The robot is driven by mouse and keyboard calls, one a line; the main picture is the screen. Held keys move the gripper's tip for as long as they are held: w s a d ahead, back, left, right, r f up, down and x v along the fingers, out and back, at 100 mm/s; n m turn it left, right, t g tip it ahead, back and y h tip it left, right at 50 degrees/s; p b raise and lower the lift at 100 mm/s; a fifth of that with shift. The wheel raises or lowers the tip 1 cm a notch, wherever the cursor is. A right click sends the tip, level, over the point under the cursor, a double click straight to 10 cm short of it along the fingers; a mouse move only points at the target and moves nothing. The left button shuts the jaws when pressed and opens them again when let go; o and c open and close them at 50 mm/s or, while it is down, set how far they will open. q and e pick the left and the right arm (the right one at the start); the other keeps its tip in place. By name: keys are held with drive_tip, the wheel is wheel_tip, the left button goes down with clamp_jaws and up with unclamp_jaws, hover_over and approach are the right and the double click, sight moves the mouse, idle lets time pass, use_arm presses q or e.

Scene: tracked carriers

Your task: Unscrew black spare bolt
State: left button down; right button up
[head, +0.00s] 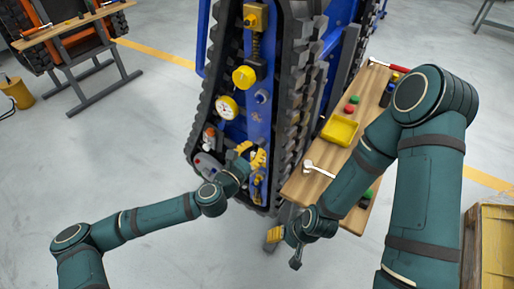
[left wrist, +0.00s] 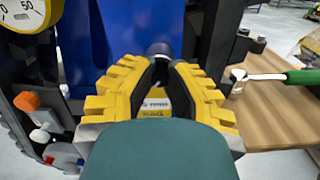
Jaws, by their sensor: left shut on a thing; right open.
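The black spare bolt (left wrist: 159,49) shows as a dark round head between my yellow fingertips in the left wrist view, against the blue panel (left wrist: 112,45). My left gripper (left wrist: 160,66) is shut on it. In the head view my left gripper (head: 256,158) is at the lower part of the blue panel (head: 256,128) of the tracked carrier, and it hides the bolt there. How far the bolt is threaded in cannot be seen. My right gripper (head: 284,249) is open and empty, low in front of the carrier and left of the wooden bench.
Black tracks (head: 296,105) flank the panel.

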use_arm(q)
drive_tip(key=n, duration=0.4)
drive_tip(key=shift+n, duration=0.4)
drive_tip(key=n+p, duration=0.1)
drive_tip(key=n, duration=0.3)
drive_tip(key=shift+r+p, duration=0.1)
drive_tip(key=shift+p, duration=0.2)
drive_tip(key=shift+n, duration=0.5)
